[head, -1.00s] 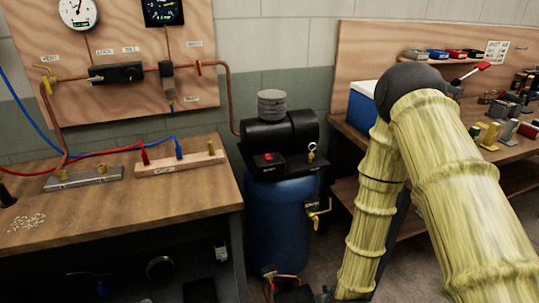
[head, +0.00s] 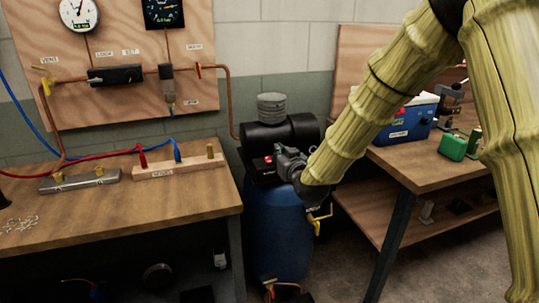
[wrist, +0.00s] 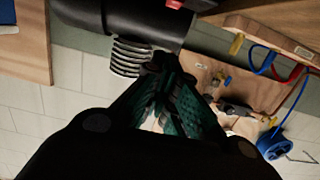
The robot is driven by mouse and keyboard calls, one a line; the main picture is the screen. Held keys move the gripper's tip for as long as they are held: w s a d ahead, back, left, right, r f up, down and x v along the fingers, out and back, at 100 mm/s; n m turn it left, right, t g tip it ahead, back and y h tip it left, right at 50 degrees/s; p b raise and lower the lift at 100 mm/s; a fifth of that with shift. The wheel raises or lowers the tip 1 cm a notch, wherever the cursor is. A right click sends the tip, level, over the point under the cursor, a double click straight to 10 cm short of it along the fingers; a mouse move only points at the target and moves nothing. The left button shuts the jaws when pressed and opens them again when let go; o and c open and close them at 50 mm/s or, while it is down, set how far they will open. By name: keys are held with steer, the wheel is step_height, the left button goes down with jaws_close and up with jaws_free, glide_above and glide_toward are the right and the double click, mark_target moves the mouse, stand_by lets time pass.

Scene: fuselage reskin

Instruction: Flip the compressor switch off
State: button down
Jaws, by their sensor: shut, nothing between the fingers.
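The compressor has a blue tank (head: 272,235) with a black motor (head: 300,128) on top and a grey ribbed filter (head: 271,107) above it. Its red switch (head: 268,160) sits on a black box at the front of the motor. My gripper (head: 279,151) is shut and empty, just right of the switch and close to it. Whether it touches the switch I cannot tell; the gripper hides the right part of the box. In the wrist view the red switch (wrist: 176,3) shows at the top edge, beyond the shut fingertips (wrist: 163,64).
A wooden bench (head: 110,205) with red and blue hoses stands left of the compressor. A second bench (head: 425,170) with a blue box (head: 405,122) stands on the right. A brass-and-yellow valve (head: 318,222) sticks out of the tank below my gripper. A gauge panel hangs behind.

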steer(key=p, duration=0.1)
glide_above(270, 161)
steer(key=shift+s+f, duration=0.2)
steer(key=shift+f, duration=0.5)
step_height(270, 161, down, 2)
steer(key=shift+f+p, duration=0.1)
steer(key=shift+p, duration=0.25)
steer(key=shift+w+a+f, duration=0.1)
steer(key=shift+f, duration=0.75)
